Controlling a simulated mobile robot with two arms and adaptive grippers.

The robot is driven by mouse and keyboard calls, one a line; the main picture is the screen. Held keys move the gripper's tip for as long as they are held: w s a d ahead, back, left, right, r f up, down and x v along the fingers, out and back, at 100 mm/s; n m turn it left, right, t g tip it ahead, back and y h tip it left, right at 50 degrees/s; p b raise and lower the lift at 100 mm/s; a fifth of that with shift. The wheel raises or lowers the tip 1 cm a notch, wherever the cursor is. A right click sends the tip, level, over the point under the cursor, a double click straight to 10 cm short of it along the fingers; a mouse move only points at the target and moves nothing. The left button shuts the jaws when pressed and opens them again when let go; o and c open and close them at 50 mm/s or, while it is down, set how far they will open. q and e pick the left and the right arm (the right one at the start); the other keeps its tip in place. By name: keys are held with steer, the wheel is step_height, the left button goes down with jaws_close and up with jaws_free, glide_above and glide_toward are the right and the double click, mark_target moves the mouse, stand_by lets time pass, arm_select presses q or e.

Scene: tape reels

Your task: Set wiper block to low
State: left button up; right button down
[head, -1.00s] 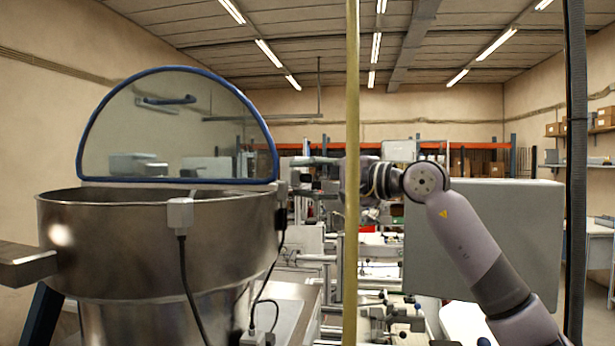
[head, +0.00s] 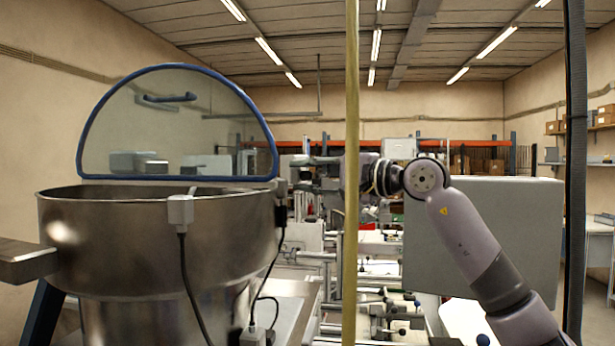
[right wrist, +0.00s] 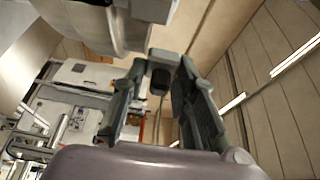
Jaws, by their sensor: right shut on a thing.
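A big steel bowl (head: 150,240) with a clear, blue-edged guard (head: 175,125) stands at the left in the head view. Small grey blocks with dark cables sit on its rim, one at the front (head: 180,210) and one at the right side (head: 281,190). I cannot tell which is named the wiper block. My right gripper (head: 297,173) reaches in from the right to the bowl's right rim. In the right wrist view its fingers (right wrist: 160,72) are shut on a small grey block (right wrist: 163,57) with a dark part below it. The block's setting is not readable. My left gripper is not in view.
A yellowish vertical post (head: 352,250) stands in front of my right wrist. A dark post (head: 575,170) is at the right. A large grey panel (head: 500,235) is behind my right arm. Machinery (head: 370,300) fills the middle behind.

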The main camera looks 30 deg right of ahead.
steer(key=shift+f, duration=0.1)
step_height(320, 180, down, 4)
steer(key=shift+w+r+b, duration=0.1)
steer(key=shift+r+b, duration=0.15)
steer(key=shift+b, duration=0.95)
steer(key=c, duration=1.6)
jaws_free()
steer(key=shift+c, duration=0.2)
steer(key=shift+o, duration=0.4)
steer(key=v, duration=1.2)
